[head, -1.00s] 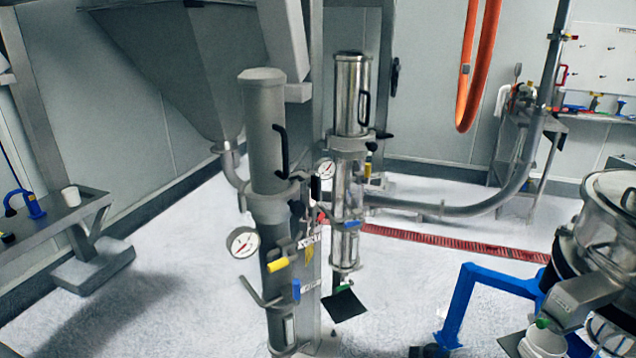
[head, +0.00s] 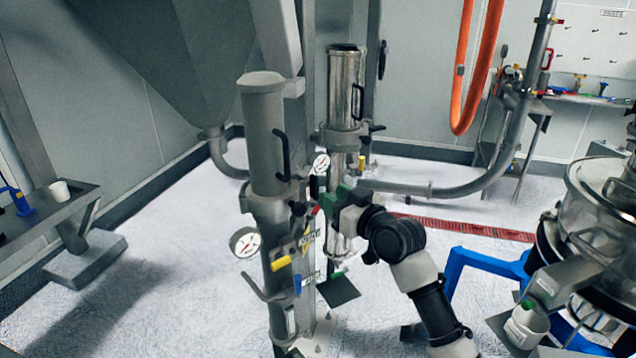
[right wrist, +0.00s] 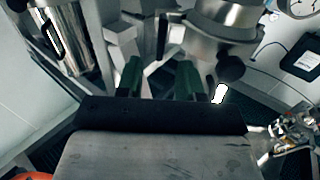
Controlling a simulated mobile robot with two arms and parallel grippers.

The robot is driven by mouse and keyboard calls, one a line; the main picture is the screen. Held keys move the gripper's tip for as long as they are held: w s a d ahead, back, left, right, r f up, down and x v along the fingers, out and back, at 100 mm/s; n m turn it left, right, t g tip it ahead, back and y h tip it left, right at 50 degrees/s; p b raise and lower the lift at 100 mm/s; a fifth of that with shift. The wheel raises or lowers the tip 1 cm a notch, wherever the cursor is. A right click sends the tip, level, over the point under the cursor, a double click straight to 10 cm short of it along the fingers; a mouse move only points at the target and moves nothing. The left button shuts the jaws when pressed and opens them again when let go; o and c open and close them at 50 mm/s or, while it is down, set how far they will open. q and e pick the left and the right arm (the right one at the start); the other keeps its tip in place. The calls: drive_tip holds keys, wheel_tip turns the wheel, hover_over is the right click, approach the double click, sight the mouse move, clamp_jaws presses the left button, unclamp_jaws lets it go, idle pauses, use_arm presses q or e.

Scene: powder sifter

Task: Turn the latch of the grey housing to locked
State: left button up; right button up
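The grey housing (head: 266,135) is the upright matte cylinder left of centre, with a black handle on its side. A black knob (head: 298,208) and a dark upright lever (head: 314,187) sit at its clamp; I cannot tell for sure which part is the latch or how it is turned. My right gripper (head: 328,202), with green fingers, is just right of this lever. In the right wrist view its fingers (right wrist: 159,75) are apart, with a dark narrow bar (right wrist: 162,36) beyond the gap. Contact cannot be made out. My left gripper is not in view.
A shiny steel housing (head: 344,95) stands close behind. Pressure gauges (head: 244,242) and a yellow-handled valve (head: 281,263) crowd the grey column. A blue frame (head: 480,262) and a steel sifter (head: 600,205) are at right; a side table (head: 50,215) is at left.

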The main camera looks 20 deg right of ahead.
sight(318, 187)
drive_tip(key=p+x, duration=0.1)
drive_tip(key=x, duration=0.5)
clamp_jaws()
